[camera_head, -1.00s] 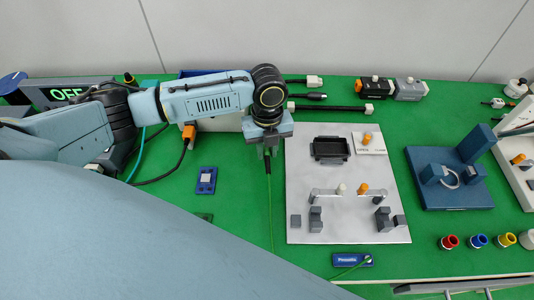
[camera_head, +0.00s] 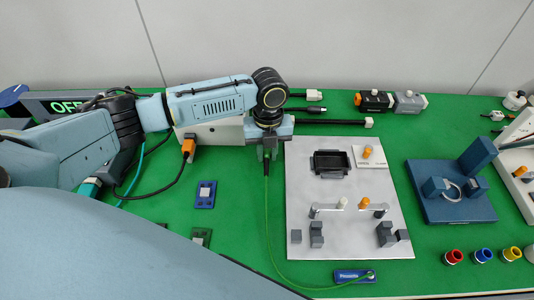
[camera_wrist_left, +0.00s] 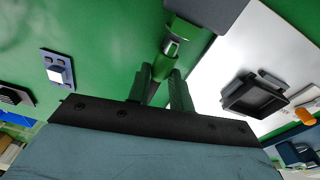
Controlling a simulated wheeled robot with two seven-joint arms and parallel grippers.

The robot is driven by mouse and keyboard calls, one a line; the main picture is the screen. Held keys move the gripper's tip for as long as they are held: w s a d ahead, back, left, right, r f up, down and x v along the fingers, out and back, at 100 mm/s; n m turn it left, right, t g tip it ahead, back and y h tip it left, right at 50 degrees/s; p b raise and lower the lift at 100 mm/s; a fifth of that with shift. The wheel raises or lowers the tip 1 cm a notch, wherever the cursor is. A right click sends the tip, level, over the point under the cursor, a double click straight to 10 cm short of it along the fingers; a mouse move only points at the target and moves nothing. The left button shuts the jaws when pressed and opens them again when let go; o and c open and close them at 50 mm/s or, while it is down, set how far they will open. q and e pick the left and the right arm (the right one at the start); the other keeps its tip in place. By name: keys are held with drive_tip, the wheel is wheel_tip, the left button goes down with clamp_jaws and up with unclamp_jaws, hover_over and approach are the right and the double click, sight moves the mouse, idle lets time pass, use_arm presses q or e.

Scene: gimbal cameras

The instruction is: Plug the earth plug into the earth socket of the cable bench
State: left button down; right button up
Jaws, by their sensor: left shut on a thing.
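My left gripper (camera_head: 267,156) is shut on a slim green plug at the end of a thin green cable (camera_head: 268,225). It is held over the mat, just left of the metal plate. In the left wrist view, my fingers (camera_wrist_left: 163,88) close around the lower part of the green plug (camera_wrist_left: 176,32), which has a silvery band. The cable curves to a small blue labelled block (camera_head: 354,276). A white box (camera_head: 215,133) stands behind and left of the gripper; the arm covers much of it. I cannot make out the earth socket. My right gripper is not in view.
The metal plate (camera_head: 350,240) carries a black tray (camera_head: 330,162), toggle levers and grey blocks. An orange plug (camera_head: 188,148) on a black cable and a blue module (camera_head: 204,194) lie left. A blue fixture (camera_head: 450,205) stands right. Green mat is clear below the gripper.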

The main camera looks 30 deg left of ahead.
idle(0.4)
use_arm(q)
drive_tip(key=shift+p, duration=0.55)
idle(0.5)
drive_tip(key=shift+p, duration=0.3)
drive_tip(key=shift+m+p, duration=0.3)
drive_tip(key=shift+p, duration=0.05)
idle(0.5)
drive_tip(key=shift+w+a+b, duration=0.3)
drive_tip(key=shift+w, duration=0.25)
drive_tip(key=shift+w+a+b, duration=0.25)
drive_tip(key=shift+w+a, duration=0.05)
drive_tip(key=shift+w, duration=0.25)
idle(0.5)
drive_tip(key=c, duration=1.2)
unclamp_jaws()
